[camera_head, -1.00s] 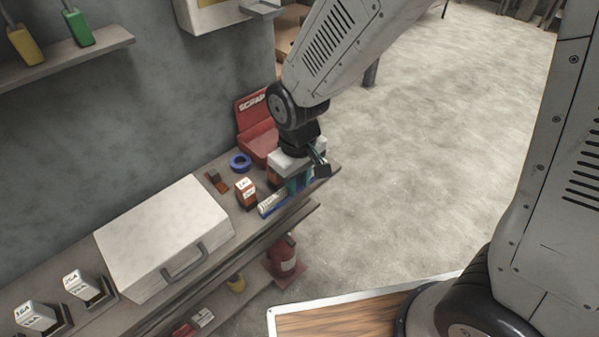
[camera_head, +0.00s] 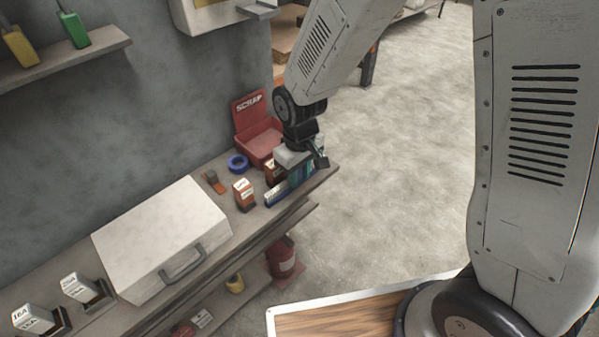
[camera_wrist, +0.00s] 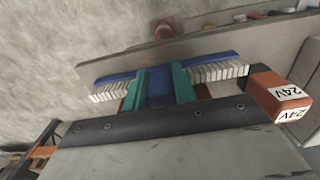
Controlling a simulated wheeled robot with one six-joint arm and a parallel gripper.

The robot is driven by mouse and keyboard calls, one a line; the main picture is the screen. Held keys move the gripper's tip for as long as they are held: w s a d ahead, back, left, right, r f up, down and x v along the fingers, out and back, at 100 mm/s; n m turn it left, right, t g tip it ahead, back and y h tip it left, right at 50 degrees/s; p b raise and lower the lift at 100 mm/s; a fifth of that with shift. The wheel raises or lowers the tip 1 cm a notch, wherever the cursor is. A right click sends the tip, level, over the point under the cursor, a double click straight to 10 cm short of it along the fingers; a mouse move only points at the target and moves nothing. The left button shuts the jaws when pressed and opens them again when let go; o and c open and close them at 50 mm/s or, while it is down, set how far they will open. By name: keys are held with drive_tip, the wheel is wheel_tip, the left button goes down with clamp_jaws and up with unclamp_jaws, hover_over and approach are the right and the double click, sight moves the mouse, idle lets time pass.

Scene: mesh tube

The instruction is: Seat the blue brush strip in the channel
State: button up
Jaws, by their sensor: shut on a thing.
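The blue brush strip (camera_wrist: 215,58) with pale bristles (camera_wrist: 220,71) lies across the jaws of my gripper (camera_wrist: 159,85) in the wrist view. The green fingers are shut on its middle, and both ends stick out left and right. In the head view the strip (camera_head: 276,194) shows at the shelf's front edge, beneath my gripper (camera_head: 298,172), partly hidden by it. I cannot tell whether it touches the shelf. I cannot make out the channel in either view.
An orange box marked 24V (camera_wrist: 279,96) stands close to the strip's right end; orange boxes show on the shelf (camera_head: 243,196) too. A blue tape roll (camera_head: 238,163), a red scrap bin (camera_head: 258,130) and a large pale case (camera_head: 163,235) are nearby. Open floor lies right.

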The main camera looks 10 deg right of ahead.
drive_tip(key=o, duration=1)
drive_tip(key=shift+f, duration=0.15)
drive_tip(key=shift+o, duration=0.2)
wheel_tip(320, 180, up, 12)
drive_tip(key=s+d+r+m, duration=0.3)
drive_tip(key=s+d+r, duration=0.6)
drive_tip(key=d, duration=0.3)
drive_tip(key=shift+s+r+m+t, duration=0.2)
drive_tip(key=shift+r+m+t, duration=0.15)
drive_tip(key=shift+r, duration=0.5)
drive_tip(key=shift+o, duration=0.4)
drive_tip(key=s+d+r+m, duration=0.2)
drive_tip(key=s+d, duration=0.4)
drive_tip(key=s, duration=0.5)
drive_tip(key=shift+s+r+m, duration=0.15)
drive_tip(key=shift+r+m, duration=0.05)
drive_tip(key=shift+m, duration=0.35)
